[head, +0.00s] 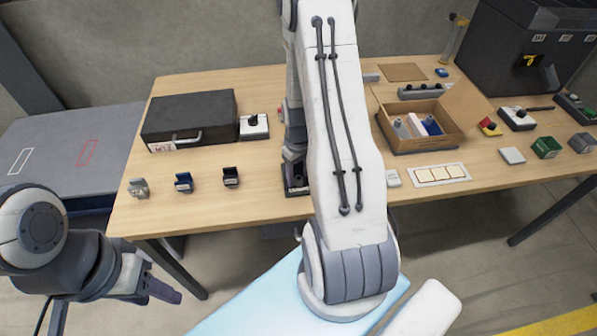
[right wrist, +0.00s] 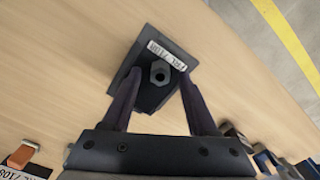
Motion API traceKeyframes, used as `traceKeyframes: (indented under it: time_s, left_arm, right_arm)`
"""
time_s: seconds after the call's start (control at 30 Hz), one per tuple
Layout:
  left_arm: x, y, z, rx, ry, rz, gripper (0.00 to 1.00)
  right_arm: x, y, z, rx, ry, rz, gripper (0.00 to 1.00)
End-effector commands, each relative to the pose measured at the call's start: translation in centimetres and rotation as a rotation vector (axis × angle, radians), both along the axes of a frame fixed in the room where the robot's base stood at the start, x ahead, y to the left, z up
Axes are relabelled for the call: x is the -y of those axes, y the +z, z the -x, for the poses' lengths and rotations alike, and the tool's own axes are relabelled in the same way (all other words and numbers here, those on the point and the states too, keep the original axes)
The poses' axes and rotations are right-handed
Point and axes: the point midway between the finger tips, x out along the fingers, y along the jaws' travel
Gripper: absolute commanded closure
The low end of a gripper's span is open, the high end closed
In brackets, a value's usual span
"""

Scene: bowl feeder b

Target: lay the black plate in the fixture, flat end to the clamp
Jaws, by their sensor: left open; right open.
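In the right wrist view my right gripper (right wrist: 159,78) is open, with its fingers on either side of a dark block (right wrist: 152,98) that has a hexagonal stud and a white printed label. The block sits on a dark squarish base (right wrist: 126,72) on the table. I cannot tell from this view whether it is the fixture, or whether the black plate lies in it. In the head view a dark base (head: 298,190) shows beside my right arm, which hides most of that spot. My left gripper (head: 163,290) is open and empty, off the table's front left.
An open cardboard box (head: 420,137) with bottles and a white card tray (head: 440,182) are on the right.

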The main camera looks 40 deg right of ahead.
Motion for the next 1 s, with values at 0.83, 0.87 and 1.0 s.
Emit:
traceKeyframes:
  time_s: [0.83,0.87,1.0]
  left_arm:
    - [0.0,-1.0,0.0,0.0,0.0,0.0,0.5]
    - [0.0,-1.0,0.0,0.0,0.0,0.0,0.5]
    - [0.0,-1.0,0.0,0.0,0.0,0.0,0.5]
  right_arm:
    - [0.0,11.9,0.0,0.001,0.0,0.0,0.41]
    - [0.0,12.0,0.0,0.0,0.0,0.0,0.41]
    - [-0.3,12.1,0.0,0.0,0.005,-0.001,0.41]
